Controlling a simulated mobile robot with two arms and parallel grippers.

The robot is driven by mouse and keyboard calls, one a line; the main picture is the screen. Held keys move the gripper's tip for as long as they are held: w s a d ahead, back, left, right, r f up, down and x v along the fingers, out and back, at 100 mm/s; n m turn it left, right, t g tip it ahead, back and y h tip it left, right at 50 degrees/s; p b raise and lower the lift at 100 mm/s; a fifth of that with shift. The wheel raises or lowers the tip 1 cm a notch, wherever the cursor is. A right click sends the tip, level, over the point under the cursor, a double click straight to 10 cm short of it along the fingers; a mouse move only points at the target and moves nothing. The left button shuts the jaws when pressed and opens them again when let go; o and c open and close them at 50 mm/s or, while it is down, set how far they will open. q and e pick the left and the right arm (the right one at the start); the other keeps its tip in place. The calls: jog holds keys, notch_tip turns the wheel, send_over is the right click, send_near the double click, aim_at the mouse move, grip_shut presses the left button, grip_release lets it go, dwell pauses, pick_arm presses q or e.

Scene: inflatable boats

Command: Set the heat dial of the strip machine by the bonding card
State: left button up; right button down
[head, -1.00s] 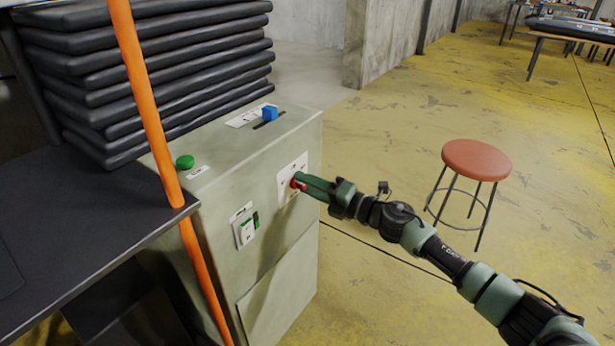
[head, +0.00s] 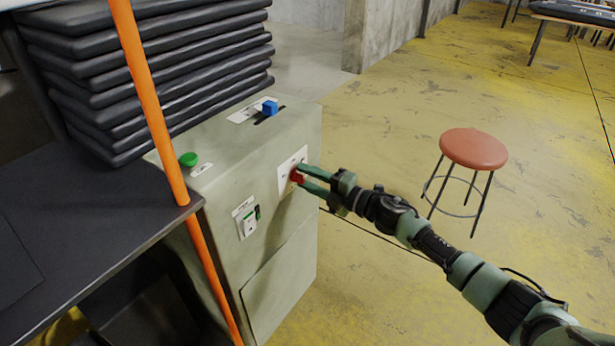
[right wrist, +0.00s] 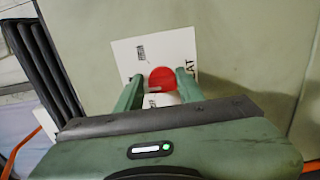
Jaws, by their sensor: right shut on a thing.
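The strip machine (head: 262,165) is a grey-green cabinet in the middle of the head view. Its red heat dial (head: 297,176) sits on a white plate (head: 284,175) on the front face. My right gripper (head: 301,177) is at the dial, one finger on each side, shut on it. The right wrist view shows the red dial (right wrist: 162,79) between the green fingertips, with a pale pointer mark towards its lower left. The plate's lettering is partly covered by the fingers and only partly legible. No bonding card can be made out. My left gripper is not in view.
A green button (head: 188,159) and a blue slider knob (head: 269,107) are on the machine's top. A small switch (head: 248,222) is on its front. An orange pole (head: 150,100) and dark table (head: 80,235) stand left. A red stool (head: 473,149) stands on open floor right.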

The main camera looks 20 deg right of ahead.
jog(key=c, duration=0.9)
grip_release()
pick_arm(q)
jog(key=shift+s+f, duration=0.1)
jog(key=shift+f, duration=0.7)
pick_arm(e)
jog(key=v, duration=0.7)
jog(key=shift+s+d, duration=0.3)
